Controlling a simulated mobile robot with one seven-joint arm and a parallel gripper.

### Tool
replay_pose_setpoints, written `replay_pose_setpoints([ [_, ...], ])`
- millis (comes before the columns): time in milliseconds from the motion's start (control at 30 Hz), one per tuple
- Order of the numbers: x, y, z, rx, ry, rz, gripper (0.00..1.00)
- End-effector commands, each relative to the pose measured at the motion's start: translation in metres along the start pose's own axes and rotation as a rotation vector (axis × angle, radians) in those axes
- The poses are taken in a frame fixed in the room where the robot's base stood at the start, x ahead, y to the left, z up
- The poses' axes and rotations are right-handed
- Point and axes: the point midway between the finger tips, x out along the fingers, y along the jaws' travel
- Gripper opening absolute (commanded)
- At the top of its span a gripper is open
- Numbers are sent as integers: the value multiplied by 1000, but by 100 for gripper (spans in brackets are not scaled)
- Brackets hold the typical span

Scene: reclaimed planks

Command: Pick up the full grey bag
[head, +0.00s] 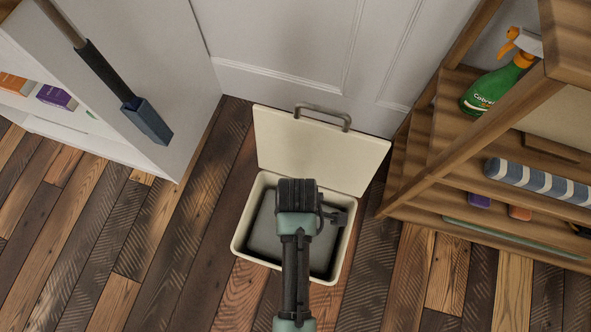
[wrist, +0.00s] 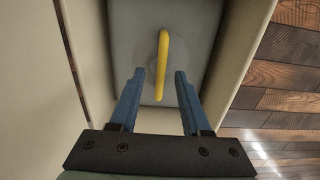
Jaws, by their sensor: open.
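The full grey bag (head: 264,228) sits inside an open cream bin (head: 241,236) on the floor. In the wrist view the bag's grey top (wrist: 200,40) carries an upright yellow loop (wrist: 163,45). My gripper (wrist: 160,72) is open, with its two blue fingers pointing down into the bin. The yellow loop shows between and just beyond the fingertips; I cannot tell whether they are level with it. Nothing is held. In the head view my arm hides the loop and part of the bag.
The bin's lid (head: 320,150) stands open at the back, near a white door (head: 300,45). A wooden shelf (head: 440,180) with a green spray bottle (head: 492,88) is close on the right. A white cabinet (head: 120,90) stands left. Plank floor in front is clear.

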Motion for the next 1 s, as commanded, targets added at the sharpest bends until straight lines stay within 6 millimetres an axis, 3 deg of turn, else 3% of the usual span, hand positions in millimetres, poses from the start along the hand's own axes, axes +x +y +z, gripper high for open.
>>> replay_pose_setpoints([
  [33,13,-1,-1,0,0,-1,47],
  [200,34,-2,-2,0,0,0,47],
  [467,35,-2,-2,0,0,0,47],
  [733,35,-2,-2,0,0,0,2],
  [1000,35,-2,-2,0,0,0,0],
])
